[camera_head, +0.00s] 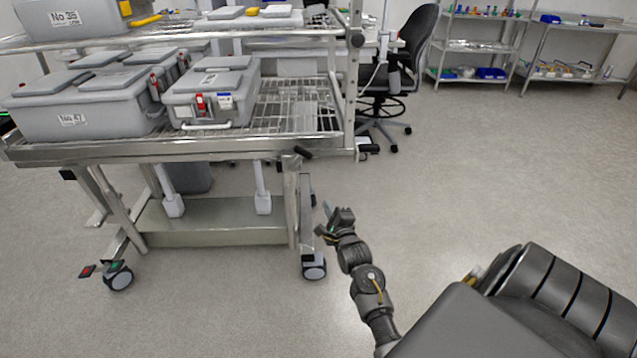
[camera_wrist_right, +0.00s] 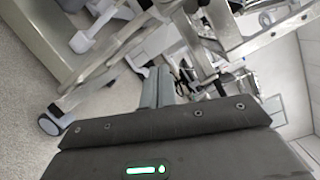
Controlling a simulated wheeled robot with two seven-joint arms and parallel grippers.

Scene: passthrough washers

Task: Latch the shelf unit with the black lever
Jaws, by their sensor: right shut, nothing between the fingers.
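The metal shelf unit (camera_head: 150,150) stands on casters at the left of the head view, with grey boxes on its wire shelves. A small black lever (camera_head: 304,152) sticks out at the front right corner of its lower shelf. My right gripper (camera_head: 327,209) is shut and empty. In the head view it shows below the lever, beside the unit's right leg and apart from the lever. In the right wrist view the closed fingers (camera_wrist_right: 157,87) point toward the unit's metal frame. The lever cannot be made out clearly there. My left gripper is out of view.
Grey lidded boxes (camera_head: 85,103) sit on the lower shelf. A front caster (camera_head: 314,266) stands near my right arm. A black office chair (camera_head: 408,55) is behind the unit. Storage racks (camera_head: 475,45) stand at the back. The floor (camera_head: 470,170) to the right is clear.

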